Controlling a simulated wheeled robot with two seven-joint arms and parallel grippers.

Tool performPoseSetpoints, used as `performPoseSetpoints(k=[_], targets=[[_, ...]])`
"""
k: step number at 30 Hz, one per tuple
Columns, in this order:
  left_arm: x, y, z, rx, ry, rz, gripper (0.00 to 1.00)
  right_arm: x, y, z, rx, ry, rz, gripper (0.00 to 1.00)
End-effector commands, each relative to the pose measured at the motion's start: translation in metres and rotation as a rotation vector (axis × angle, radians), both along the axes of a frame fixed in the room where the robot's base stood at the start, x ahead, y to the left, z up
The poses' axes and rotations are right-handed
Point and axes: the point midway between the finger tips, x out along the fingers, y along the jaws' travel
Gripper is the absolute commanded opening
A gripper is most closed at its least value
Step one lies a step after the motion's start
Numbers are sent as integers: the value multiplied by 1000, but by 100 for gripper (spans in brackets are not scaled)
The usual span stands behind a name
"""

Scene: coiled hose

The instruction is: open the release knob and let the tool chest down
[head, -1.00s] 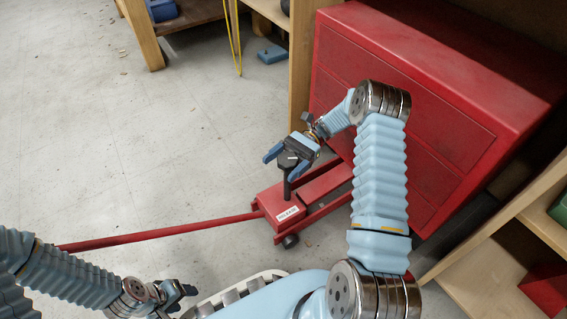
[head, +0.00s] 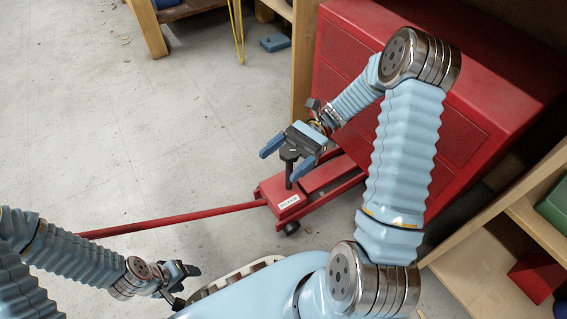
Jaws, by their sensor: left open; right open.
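The red tool chest (head: 345,60) stands at the upper right, partly hidden behind my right arm. A red floor jack (head: 325,177) reaches in under its lower front, with a long red handle (head: 170,222) running left. The black release knob (head: 289,155) tops a dark stem above the jack's white label (head: 288,201). My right gripper (head: 286,157) is open at the knob, its blue fingers on either side in the picture; contact cannot be told. My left gripper (head: 188,277) is open and empty at the lower left, over the floor near the handle.
A wooden shelf (head: 483,280) with a red box (head: 536,275) and a green box (head: 556,207) stands at the right. A wooden post (head: 302,60) stands beside the chest. A blue object (head: 275,43) lies on the floor.

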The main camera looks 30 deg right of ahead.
Motion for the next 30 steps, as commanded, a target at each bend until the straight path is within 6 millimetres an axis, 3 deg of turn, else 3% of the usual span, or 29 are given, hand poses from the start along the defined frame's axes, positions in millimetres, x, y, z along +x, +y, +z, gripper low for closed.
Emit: performPoseSetpoints(k=[3,9,27,30], targets=[[0,0,7,0,2,-1,59,-19,11,12,0,0,0,88],[-1,0,10,0,2,-2,59,-36,21,19,0,-1,0,88],[-1,0,11,0,3,-1,59,-38,22,18,-3,-2,1,88],[-1,0,17,0,2,-2,59,-42,30,10,-50,-19,16,88]])
